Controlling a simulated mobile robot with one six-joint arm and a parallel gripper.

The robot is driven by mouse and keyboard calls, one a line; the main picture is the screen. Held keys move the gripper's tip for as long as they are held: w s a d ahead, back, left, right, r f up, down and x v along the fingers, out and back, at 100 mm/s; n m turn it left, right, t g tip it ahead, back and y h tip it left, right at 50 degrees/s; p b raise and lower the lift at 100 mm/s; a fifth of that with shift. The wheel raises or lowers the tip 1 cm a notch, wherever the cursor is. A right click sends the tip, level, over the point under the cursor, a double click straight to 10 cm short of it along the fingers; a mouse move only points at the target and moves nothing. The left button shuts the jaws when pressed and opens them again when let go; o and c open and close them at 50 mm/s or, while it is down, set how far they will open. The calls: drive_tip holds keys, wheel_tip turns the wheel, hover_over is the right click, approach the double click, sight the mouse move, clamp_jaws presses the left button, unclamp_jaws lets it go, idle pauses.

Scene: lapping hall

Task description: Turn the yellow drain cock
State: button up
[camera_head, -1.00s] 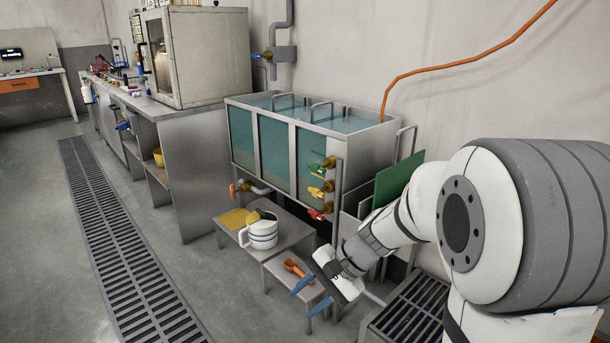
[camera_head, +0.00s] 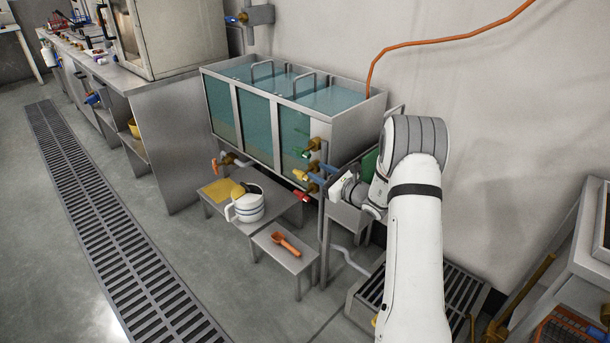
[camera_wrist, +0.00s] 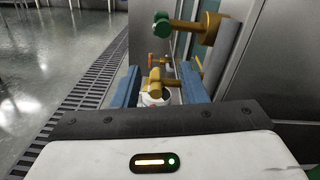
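The yellow drain cock (camera_head: 301,176) is on the right end of the water tank, below a green cock (camera_head: 304,153) and above a red one (camera_head: 301,195). My gripper (camera_head: 320,175) is at the yellow cock, its blue fingers partly overlapping it in the head view. In the wrist view the yellow cock (camera_wrist: 155,83) shows between the two spread blue fingers of my gripper (camera_wrist: 160,78), with gaps on both sides. The fingers are open, and I see no contact. How deep the handle lies between the fingertips is hard to tell.
The green cock (camera_wrist: 162,28) is above the fingers in the wrist view. A white jug (camera_head: 247,207) stands on a low steel table (camera_head: 285,210) below the tank (camera_head: 345,125). An orange scoop (camera_head: 286,244) lies on a lower stand (camera_head: 262,240). Floor to the left is free.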

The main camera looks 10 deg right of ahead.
sight(303, 174)
wheel_tip(303, 174, down, 6)
drive_tip(key=r, duration=0.1)
drive_tip(key=b+x, duration=0.1)
drive_tip(key=x, duration=0.6)
drive_tip(key=shift+w+a+b, duration=0.15)
drive_tip(key=shift+a+b, duration=0.05)
drive_tip(key=shift+b, duration=0.15)
drive_tip(key=shift+c, duration=0.5)
clamp_jaws()
